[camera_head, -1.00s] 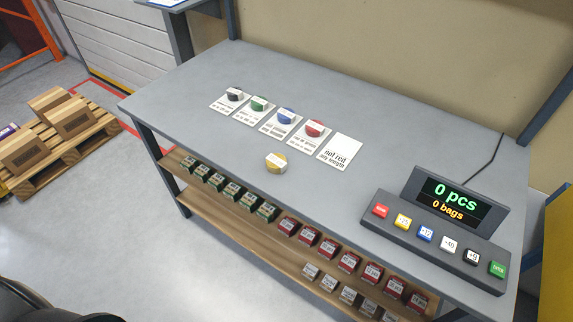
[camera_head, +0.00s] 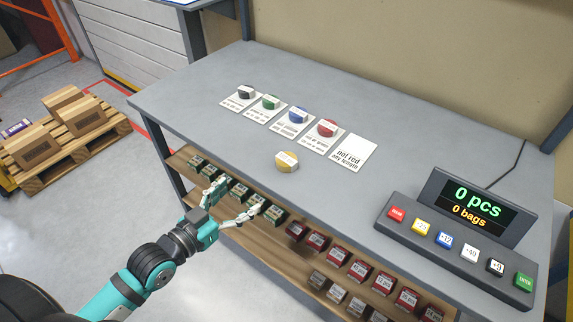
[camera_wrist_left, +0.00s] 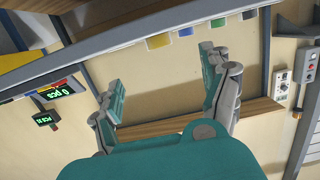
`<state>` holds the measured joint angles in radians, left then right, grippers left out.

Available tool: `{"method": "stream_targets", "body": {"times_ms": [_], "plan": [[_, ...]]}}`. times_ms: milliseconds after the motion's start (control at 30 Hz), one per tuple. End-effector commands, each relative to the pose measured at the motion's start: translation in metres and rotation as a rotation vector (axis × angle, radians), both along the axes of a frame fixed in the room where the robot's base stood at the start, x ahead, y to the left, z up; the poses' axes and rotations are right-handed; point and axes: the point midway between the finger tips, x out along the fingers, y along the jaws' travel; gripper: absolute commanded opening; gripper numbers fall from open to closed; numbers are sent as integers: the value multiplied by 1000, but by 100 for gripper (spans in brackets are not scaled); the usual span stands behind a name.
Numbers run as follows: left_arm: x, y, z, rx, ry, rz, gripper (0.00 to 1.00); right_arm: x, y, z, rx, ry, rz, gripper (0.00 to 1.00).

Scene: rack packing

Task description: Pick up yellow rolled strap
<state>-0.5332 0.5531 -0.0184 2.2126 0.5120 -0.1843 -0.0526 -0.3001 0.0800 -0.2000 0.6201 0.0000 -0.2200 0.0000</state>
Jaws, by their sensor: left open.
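The yellow rolled strap (camera_head: 287,162) with a white label lies on the grey table (camera_head: 215,148), near its front edge and apart from the cards. My left gripper (camera_head: 237,200) is open and empty. In the head view it appears in front of the table's front edge, over the shelf boxes, below and to the left of the yellow strap. My right gripper is not in view.
Black (camera_head: 246,92), green (camera_head: 271,102), blue (camera_head: 298,115) and red (camera_head: 327,128) rolled straps sit on white cards behind. A blank-topped card (camera_head: 352,152) bears no strap. A counter panel (camera_head: 465,205) with buttons stands at right. Boxes fill the shelf (camera_head: 260,247) under the table.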

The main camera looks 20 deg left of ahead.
Motion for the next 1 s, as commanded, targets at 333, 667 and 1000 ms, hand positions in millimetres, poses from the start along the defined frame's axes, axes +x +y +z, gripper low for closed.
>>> {"method": "stream_targets", "body": {"times_ms": [333, 667, 1000], "plan": [[57, -22, -1, -6, -14, -5, 80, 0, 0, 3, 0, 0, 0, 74], [108, -41, -11, -4, -10, -5, 80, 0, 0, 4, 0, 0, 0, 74], [140, -54, -14, -4, -10, -5, 80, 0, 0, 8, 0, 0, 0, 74]]}}
